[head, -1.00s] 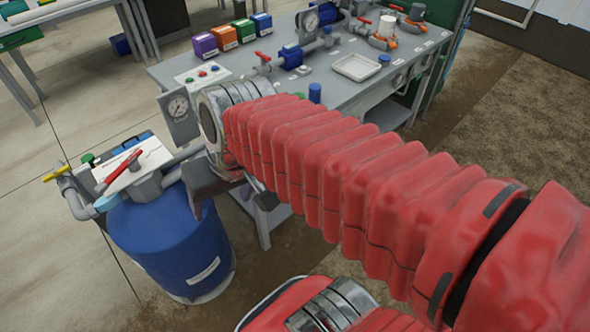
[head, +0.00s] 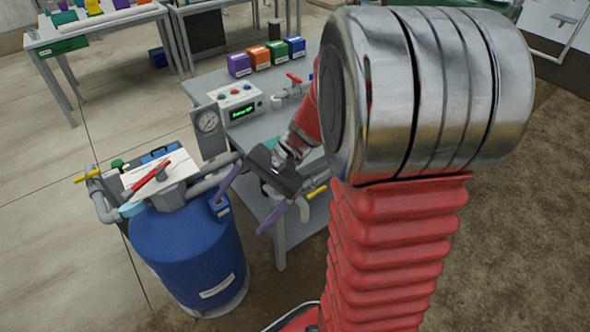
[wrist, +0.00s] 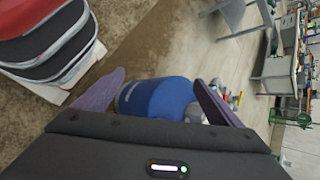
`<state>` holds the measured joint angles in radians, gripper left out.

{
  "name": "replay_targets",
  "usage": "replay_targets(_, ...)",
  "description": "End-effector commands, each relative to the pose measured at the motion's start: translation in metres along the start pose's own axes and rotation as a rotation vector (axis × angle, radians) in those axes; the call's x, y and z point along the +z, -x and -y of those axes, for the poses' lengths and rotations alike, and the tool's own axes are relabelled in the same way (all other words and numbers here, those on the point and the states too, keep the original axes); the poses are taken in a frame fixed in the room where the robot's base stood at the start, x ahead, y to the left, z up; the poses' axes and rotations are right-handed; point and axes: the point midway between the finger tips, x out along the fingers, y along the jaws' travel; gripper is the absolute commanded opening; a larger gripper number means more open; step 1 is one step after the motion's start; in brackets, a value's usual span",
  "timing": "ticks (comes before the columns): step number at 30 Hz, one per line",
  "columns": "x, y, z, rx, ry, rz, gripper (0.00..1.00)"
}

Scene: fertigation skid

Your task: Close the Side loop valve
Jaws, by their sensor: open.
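I cannot read a label naming the Side loop valve. A red-lever valve (head: 151,177) sits on top of the blue drum (head: 190,255). A yellow-handled valve (head: 87,176) is on the grey pipe at the drum's left. Another yellow handle (head: 316,192) shows by the bench's near edge, partly behind my arm. My gripper (head: 249,199) is open, its purple fingers spread in the air right of the drum, apart from it. In the wrist view the blue drum (wrist: 158,97) shows between the open fingers, with nothing held.
The bench (head: 250,137) carries a control panel (head: 236,102) with lit green text and several coloured boxes. My arm hides much of the bench. Floor left of the drum is clear.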

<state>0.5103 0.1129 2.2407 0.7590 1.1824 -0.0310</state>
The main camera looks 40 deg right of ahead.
Motion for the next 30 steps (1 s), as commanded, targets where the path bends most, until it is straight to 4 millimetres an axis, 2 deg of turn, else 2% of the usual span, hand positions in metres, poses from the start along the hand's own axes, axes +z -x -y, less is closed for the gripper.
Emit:
replay_targets(10, -0.068, -0.003, -0.009, -0.241, -0.282, 0.108, 0.89)
replay_targets(17, -0.118, -0.001, -0.024, -0.418, -0.456, 0.161, 0.89)
replay_targets(23, -0.164, 0.003, -0.045, -0.584, -0.601, 0.193, 0.89)
replay_targets(30, -0.219, 0.007, -0.084, -0.793, -0.767, 0.214, 0.89)
